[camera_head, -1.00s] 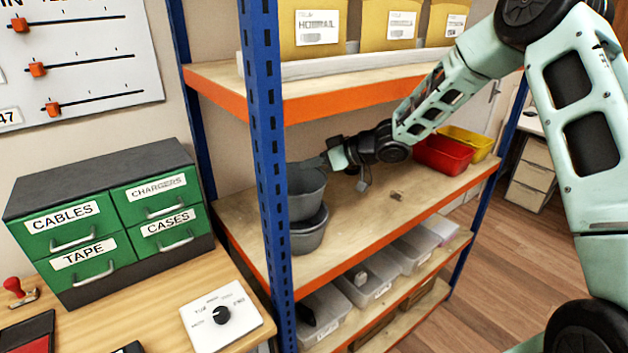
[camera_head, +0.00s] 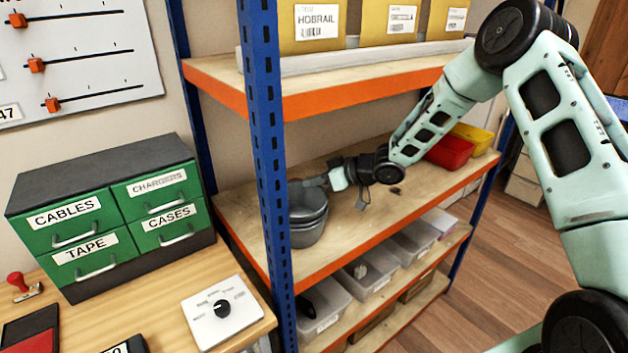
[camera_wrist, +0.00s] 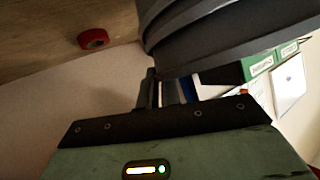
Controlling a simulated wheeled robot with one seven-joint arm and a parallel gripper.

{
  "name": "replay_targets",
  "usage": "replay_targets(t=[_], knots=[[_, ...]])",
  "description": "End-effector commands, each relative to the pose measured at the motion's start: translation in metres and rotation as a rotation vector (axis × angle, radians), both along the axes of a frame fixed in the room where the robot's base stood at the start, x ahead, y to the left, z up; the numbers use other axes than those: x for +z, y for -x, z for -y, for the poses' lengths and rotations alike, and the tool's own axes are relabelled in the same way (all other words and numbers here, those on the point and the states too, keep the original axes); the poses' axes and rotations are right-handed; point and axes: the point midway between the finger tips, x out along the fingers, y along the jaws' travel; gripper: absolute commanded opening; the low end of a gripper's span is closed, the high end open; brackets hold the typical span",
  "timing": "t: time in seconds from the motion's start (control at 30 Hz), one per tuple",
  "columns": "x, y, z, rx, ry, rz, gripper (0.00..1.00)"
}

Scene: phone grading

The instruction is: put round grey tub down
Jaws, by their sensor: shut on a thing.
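The round grey tub (camera_head: 308,200) is at the left end of the middle shelf, partly behind the blue post. It sits nested on or in another grey tub (camera_head: 307,238), with their rims close together. I cannot tell whether its full weight rests there. My gripper (camera_head: 322,182) is shut on the tub's rim at its upper right side. In the wrist view the dark grey tub wall (camera_wrist: 230,30) fills the top, and the fingers (camera_wrist: 161,88) reach up to it. The fingertips are partly hidden by the tub.
The blue post (camera_head: 268,170) stands close in front of the tubs. Red (camera_head: 450,152) and yellow (camera_head: 474,138) bins stand at the right end. The middle of the shelf (camera_head: 380,215) is mostly clear. A red roll (camera_wrist: 93,39) shows in the wrist view.

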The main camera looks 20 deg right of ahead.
Motion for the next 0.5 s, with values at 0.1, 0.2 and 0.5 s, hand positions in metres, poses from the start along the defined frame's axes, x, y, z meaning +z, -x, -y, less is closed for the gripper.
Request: replay_targets(t=[0.1, 0.2, 0.5], knots=[[-0.0013, -0.0001, -0.0001, 0.0, 0.0, 0.0, 0.22], [-0.0012, -0.0001, -0.0001, 0.0, 0.0, 0.0, 0.27], [0.0061, -0.0001, 0.0, 0.0, 0.0, 0.001, 0.27]])
